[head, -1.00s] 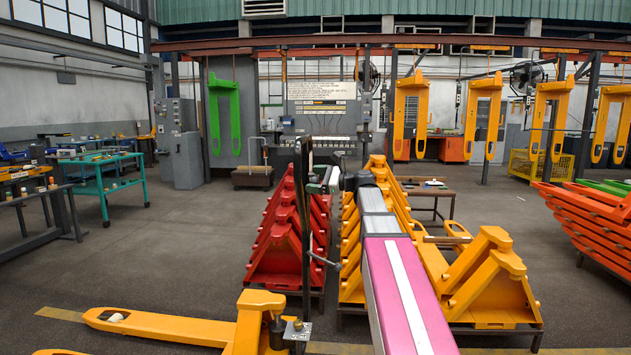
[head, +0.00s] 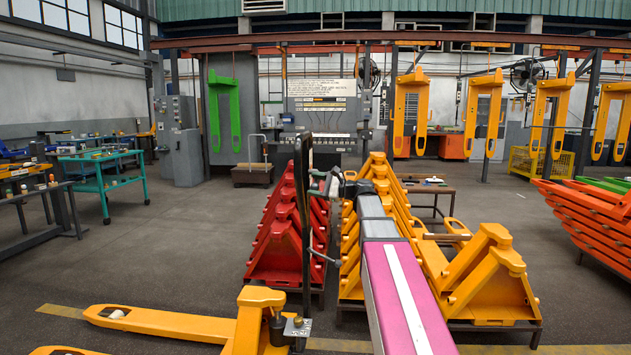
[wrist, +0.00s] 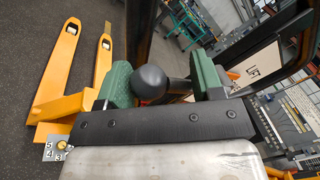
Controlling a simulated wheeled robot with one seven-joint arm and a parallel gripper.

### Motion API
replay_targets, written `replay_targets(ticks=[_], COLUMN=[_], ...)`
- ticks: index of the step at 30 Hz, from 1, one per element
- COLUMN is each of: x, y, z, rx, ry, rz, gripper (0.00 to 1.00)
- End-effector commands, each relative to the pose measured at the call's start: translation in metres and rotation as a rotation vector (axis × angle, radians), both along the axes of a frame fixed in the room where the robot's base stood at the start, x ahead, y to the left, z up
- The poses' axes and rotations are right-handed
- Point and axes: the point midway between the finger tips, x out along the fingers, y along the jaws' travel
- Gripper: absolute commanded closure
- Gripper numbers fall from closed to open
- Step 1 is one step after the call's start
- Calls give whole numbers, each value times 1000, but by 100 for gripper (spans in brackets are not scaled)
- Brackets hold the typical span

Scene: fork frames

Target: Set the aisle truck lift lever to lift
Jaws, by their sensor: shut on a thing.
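The aisle truck (head: 170,324) is an orange pallet truck at the lower left, with a tall black handle mast (head: 306,220). My gripper (head: 327,184) is at the upper part of the mast, on its right side. In the wrist view the green jaws of my gripper (wrist: 163,84) stand either side of a lever with a round black knob (wrist: 150,82) and are shut on it. A pale plate marked LIFT (wrist: 256,66) shows beyond the right jaw. The lever is too small to make out in the head view.
Red stacked frames (head: 278,240) stand behind the mast. Yellow stacked frames (head: 485,270) stand to the right, beneath my arm. A teal bench (head: 100,170) is at the left. Open floor (head: 165,235) lies between the bench and the red frames.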

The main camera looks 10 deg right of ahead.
Motion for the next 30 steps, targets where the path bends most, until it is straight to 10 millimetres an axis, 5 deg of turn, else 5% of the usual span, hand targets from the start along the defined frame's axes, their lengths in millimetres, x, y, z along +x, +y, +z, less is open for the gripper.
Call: replay_targets(ticks=[16,17,19,30], x=[5,5,5,2], y=[-1,-1,-1,-5], z=[-13,-13,-12,-11], rx=[-31,-31,-30,-28], ry=[-90,-89,-90,-96], rz=[-4,-4,-4,-4], gripper=[85,36,14,14])
